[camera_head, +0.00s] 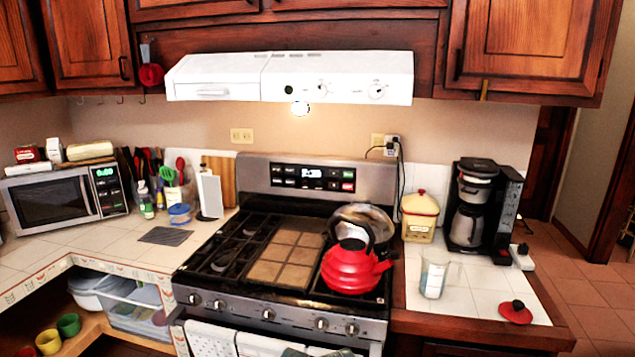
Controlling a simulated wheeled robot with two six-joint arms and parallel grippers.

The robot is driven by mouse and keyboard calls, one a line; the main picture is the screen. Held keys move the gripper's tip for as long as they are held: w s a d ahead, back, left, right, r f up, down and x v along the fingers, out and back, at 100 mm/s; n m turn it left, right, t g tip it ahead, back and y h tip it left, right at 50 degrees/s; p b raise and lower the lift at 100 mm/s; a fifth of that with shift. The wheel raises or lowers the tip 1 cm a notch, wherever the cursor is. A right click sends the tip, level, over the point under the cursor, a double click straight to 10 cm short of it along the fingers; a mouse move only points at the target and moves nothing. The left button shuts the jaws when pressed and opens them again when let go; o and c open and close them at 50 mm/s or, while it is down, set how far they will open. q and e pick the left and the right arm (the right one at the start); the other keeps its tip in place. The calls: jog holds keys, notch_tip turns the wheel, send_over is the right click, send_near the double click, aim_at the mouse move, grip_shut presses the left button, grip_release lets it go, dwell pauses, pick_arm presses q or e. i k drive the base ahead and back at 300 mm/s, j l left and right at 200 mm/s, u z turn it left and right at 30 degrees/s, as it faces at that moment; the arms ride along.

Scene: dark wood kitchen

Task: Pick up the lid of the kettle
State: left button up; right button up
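A red lid with a black knob (516,312) lies on the white tiled counter at the right, near its front edge. The red kettle (350,270) with a black handle stands on the front right of the stove, apart from the lid. Neither of my grippers can be made out in the head view.
A clear measuring cup (433,279) stands left of the lid, with bare tiles between. A black coffee maker (482,207) and a yellow canister (420,217) stand farther back. A small black-and-white object (522,257) lies behind the lid. The stove (257,313) is to the left.

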aim_at(515, 312)
jog(key=z, duration=1.3)
